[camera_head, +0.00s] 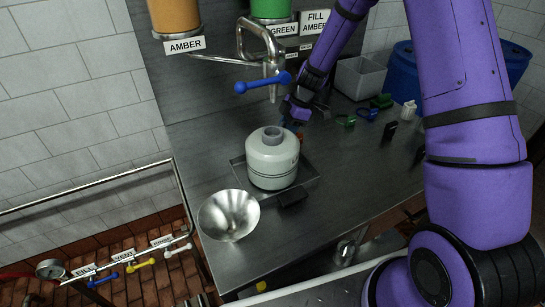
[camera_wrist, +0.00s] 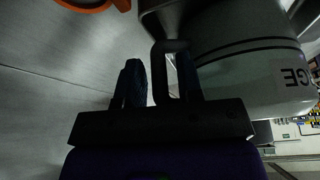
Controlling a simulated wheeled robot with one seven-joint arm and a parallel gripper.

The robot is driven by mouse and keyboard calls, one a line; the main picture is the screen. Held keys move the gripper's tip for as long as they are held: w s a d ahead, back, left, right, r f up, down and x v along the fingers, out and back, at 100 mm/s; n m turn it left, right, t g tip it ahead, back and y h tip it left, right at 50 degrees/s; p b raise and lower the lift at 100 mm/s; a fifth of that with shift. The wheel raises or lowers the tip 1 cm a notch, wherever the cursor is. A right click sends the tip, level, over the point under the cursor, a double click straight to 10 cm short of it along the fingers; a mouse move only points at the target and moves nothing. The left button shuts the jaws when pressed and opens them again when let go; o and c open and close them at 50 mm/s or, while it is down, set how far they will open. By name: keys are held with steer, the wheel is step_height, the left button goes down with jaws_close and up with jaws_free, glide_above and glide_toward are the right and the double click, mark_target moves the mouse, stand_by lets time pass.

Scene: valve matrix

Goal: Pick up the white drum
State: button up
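The white drum (camera_head: 272,162), grey-white with a grey neck on top, stands upright on the bench in the head view. In the wrist view the drum (camera_wrist: 245,60) fills the upper right, with part of a dark label reading "GE". My gripper (camera_head: 297,110) is just behind the drum in the head view, partly hidden. In the wrist view my gripper (camera_wrist: 160,82) has its two dark fingers apart. A dark looped handle (camera_wrist: 171,46) beside the drum reaches down between them, with a gap to the left finger. Whether the right finger touches it, I cannot tell.
A metal funnel (camera_head: 229,215) stands front left of the drum. A spout with a blue-handled valve (camera_head: 262,80) hangs above and behind it. A black block (camera_head: 292,197) lies in front. Small clips (camera_head: 368,114), a grey bin (camera_head: 359,77) and a blue tub (camera_head: 403,72) are at right.

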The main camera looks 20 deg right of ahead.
steer(key=shift+a+f, duration=0.2)
steer(key=shift+f, duration=0.3)
steer(key=shift+c, duration=0.5)
jaws_close()
steer(key=shift+r, duration=0.1)
stand_by(0.5)
